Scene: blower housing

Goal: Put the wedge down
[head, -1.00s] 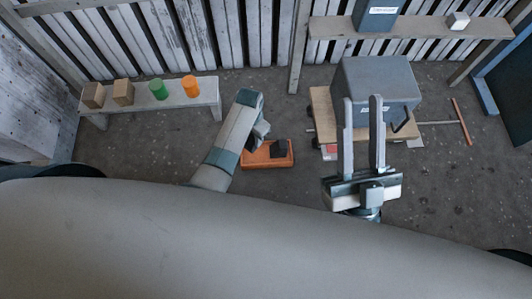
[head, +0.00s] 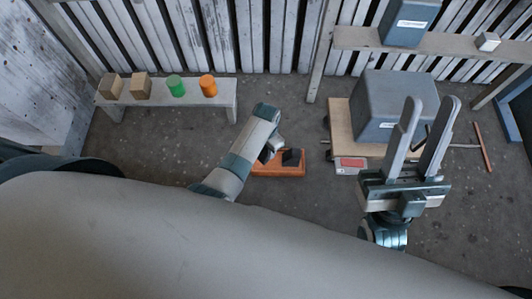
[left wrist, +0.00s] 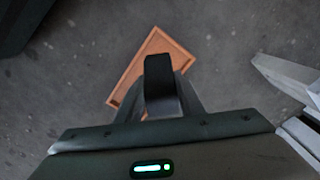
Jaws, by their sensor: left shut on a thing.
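The wedge is a small black block (head: 292,157) over the orange tray (head: 285,172) in the middle of the head view. My left gripper (head: 275,150) is shut on it. In the left wrist view the wedge (left wrist: 160,75) sits between my fingers, with the tray (left wrist: 128,82) behind and below it. I cannot tell whether the wedge touches the tray; its lower part is hidden. My right gripper (head: 430,103) is open and empty, its two long fingers apart in front of the large grey box.
The grey box (head: 395,100) stands on a wooden board (head: 342,125) at the right. A bench (head: 220,100) at the left holds two wooden blocks (head: 123,85), a green cylinder (head: 176,86) and an orange cylinder (head: 208,85). A shelf (head: 455,42) runs along the back right. Floor left of the tray is clear.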

